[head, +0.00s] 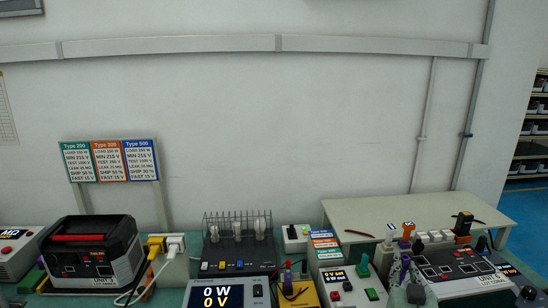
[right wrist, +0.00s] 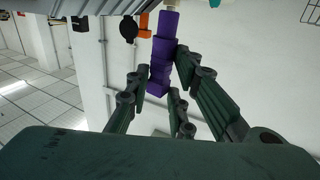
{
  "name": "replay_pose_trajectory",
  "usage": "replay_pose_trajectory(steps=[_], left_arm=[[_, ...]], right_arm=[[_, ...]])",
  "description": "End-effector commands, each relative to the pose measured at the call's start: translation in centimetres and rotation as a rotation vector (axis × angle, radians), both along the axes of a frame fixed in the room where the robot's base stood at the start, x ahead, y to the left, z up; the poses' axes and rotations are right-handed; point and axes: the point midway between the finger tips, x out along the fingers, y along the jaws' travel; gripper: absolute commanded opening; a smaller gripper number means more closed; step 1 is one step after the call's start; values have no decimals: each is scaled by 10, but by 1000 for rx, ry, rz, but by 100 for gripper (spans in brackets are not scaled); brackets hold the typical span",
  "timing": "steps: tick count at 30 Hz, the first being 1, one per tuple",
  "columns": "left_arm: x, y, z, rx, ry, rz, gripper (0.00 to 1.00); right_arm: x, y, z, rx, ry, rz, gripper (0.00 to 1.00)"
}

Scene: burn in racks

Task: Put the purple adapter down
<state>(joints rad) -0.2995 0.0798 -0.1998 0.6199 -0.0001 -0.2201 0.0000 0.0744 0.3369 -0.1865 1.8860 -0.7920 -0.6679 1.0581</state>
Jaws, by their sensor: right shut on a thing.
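The purple adapter (right wrist: 164,48) is a stack of purple blocks in the right wrist view. It stands between the fingers of my right gripper (right wrist: 162,70), which is shut on it. In the head view the adapter (head: 405,267) is a small purple piece at the lower right, partly covered by my right gripper (head: 408,281). It is in front of the black unit labelled UNIT (head: 458,266). I cannot tell whether its far end touches anything. My left gripper is not in view.
A black unit with a red handle (head: 92,238) stands at left, with yellow and white plugs beside it. A pale table (head: 352,212) has free room behind.

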Motion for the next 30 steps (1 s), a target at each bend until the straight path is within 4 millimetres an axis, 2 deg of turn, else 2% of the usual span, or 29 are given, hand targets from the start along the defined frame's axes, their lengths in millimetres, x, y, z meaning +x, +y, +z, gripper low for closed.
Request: replay_pose_trajectory(steps=[1, 6, 12, 15, 21, 30], left_arm=[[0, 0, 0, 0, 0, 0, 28], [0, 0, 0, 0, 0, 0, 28], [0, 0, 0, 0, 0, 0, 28], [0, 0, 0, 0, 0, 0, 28], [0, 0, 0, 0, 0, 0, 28], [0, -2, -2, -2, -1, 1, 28]], right_arm=[[-18, 18, -6, 4, 4, 38, 0], [-77, 73, -10, 5, 2, 161, 0], [-137, 116, 1, 3, 1, 263, 0], [-155, 128, 8, 4, 0, 294, 0], [-170, 136, 15, 0, -2, 316, 0], [-170, 137, 13, 0, -2, 321, 0]])
